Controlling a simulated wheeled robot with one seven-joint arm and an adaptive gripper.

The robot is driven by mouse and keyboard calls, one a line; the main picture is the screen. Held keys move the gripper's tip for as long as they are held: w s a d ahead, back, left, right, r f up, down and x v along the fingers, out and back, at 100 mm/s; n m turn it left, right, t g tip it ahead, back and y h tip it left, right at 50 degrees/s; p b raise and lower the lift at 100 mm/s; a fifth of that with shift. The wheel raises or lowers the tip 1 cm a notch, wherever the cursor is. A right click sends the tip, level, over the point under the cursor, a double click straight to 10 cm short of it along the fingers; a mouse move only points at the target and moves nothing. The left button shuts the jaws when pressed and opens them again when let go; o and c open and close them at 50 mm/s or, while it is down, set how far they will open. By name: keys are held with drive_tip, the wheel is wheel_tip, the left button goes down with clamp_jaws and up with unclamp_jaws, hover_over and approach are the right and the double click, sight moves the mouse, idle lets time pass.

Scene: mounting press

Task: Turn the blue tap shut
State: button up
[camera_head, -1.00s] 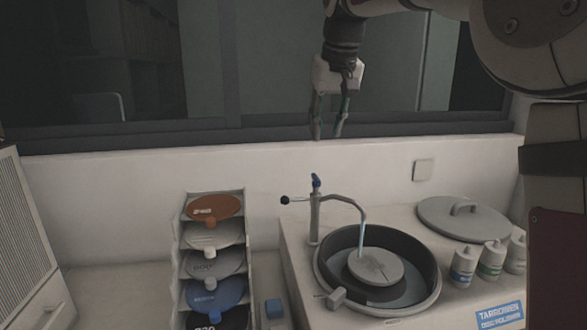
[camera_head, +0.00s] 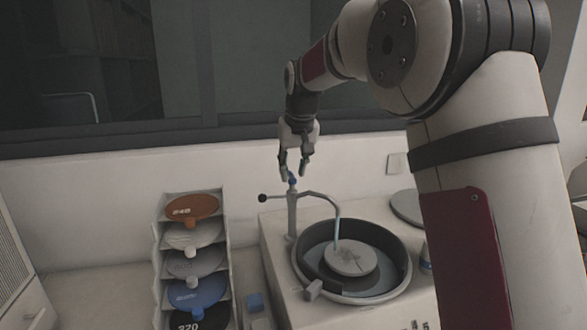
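Nothing is held.
A black-ended lever (camera_head: 263,198) sticks out left of the post. A rack (camera_head: 158,262) of coloured discs stands to the left, with a small blue block (camera_head: 254,302) beside it. The wall (camera_head: 100,180) is close behind. My arm hides the right side of the machine top.

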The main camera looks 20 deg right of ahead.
drive_tip(key=shift+w+f, duration=0.1)
drive_tip(key=shift+f, duration=0.2)
clamp_jaws()
